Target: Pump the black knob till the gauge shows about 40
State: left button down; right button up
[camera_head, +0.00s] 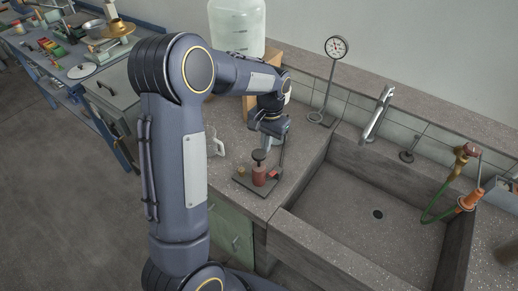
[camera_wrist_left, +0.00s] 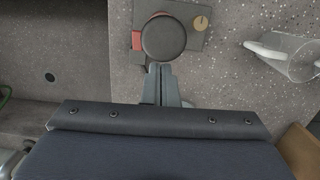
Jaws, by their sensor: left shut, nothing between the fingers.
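The black knob (camera_head: 259,155) tops a small red pump on a dark base plate (camera_head: 246,182) near the front of the counter. In the left wrist view the knob (camera_wrist_left: 163,38) is a round black disc. My left gripper (camera_head: 267,146) is shut and empty, its fingers pointing down just above and behind the knob. In the left wrist view the closed fingertips (camera_wrist_left: 160,68) lie at the knob's lower edge; I cannot tell whether they touch. A round gauge with a white dial (camera_head: 336,48) stands on a pole behind; its needle is too small to read. My right gripper is not in view.
A sink basin (camera_head: 375,215) with a tap (camera_head: 379,111) is to the right of the pump. A clear pitcher (camera_head: 215,142) stands left of the pump and shows in the left wrist view (camera_wrist_left: 290,55). A large bottle (camera_head: 237,27) stands at the back.

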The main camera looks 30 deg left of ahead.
pick_arm(q)
jog(key=shift+w+r, duration=0.1)
jog(key=shift+r, duration=0.05)
notch_tip(320, 180, up, 8)
jog(key=shift+w+f+b, duration=0.2)
jog(key=shift+w+b, duration=0.15)
jog(key=shift+b, duration=0.05)
jog(key=shift+s, duration=0.1)
dwell(1.1)
